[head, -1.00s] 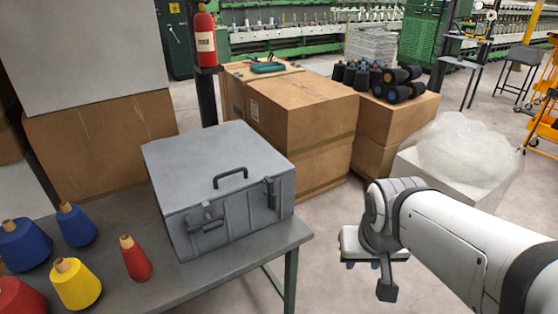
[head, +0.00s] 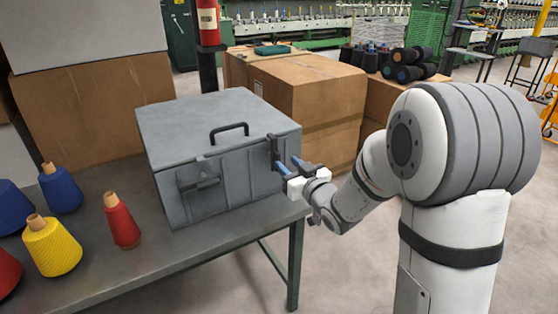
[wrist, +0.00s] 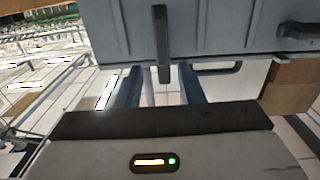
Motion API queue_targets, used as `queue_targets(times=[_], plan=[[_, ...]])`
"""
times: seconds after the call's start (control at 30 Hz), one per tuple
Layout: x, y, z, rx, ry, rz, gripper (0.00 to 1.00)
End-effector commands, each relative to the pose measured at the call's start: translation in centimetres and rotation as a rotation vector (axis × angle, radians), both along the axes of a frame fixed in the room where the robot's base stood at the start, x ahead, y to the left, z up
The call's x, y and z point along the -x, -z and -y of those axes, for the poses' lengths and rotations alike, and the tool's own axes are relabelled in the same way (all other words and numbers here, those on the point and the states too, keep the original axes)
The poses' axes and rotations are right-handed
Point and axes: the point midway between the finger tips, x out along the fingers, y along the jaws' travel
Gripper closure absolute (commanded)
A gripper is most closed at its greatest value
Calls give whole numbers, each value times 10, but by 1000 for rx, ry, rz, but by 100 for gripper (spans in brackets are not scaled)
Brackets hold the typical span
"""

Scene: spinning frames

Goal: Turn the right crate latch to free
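The grey crate (head: 218,125) stands closed on the table, with a dark carry handle (head: 229,131) on its lid. Its right latch (head: 272,150) is a dark bar standing upright on the front face. It also shows in the wrist view (wrist: 161,40), which sees the crate upside down. My gripper (head: 287,164) is open at the right latch. In the wrist view its blue fingers (wrist: 160,80) lie on either side of the bar's end, with gaps showing. I cannot tell how deep they reach. The left latch (head: 199,183) sits across the front.
Yarn cones, including a yellow one (head: 52,247) and a red one (head: 122,222), stand left of the crate on the grey table (head: 190,262). Cardboard boxes (head: 308,95) stand behind. The floor to the right of the table is open.

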Motion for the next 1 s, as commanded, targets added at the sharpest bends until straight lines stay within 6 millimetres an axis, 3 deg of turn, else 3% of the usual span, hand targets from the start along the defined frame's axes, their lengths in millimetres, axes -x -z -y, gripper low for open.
queue_targets(times=[0.53, 0.9, 1.0], plan=[[-58, 0, -42, -8, -12, 12, 65], [-64, 0, -46, -7, -10, 11, 65], [-64, 0, -46, -7, -10, 11, 73]])
